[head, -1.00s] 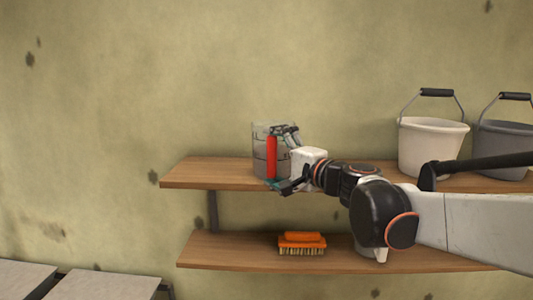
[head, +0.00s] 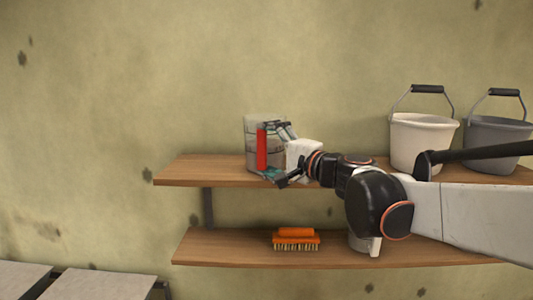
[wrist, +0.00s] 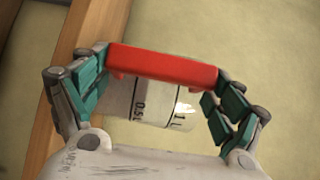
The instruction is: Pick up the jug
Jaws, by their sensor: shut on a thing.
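The jug (head: 251,145) is clear, with dark measuring marks and a red upright handle (head: 262,148). It is upright over the left end of the upper shelf. I cannot tell whether its base touches the board. My gripper (head: 272,152) is at the jug's right side, its fingers at the upper and lower ends of the handle. In the wrist view the red handle (wrist: 162,65) spans between the teal finger pads, and the jug's marked wall (wrist: 150,103) shows behind it. My gripper is shut on the handle.
The wooden upper shelf (head: 205,173) also bears a white bucket (head: 422,145) and a grey bucket (head: 495,145) at right. An orange brush (head: 296,239) lies on the lower shelf (head: 220,248). A plain wall stands behind. Pale slabs (head: 100,285) are at lower left.

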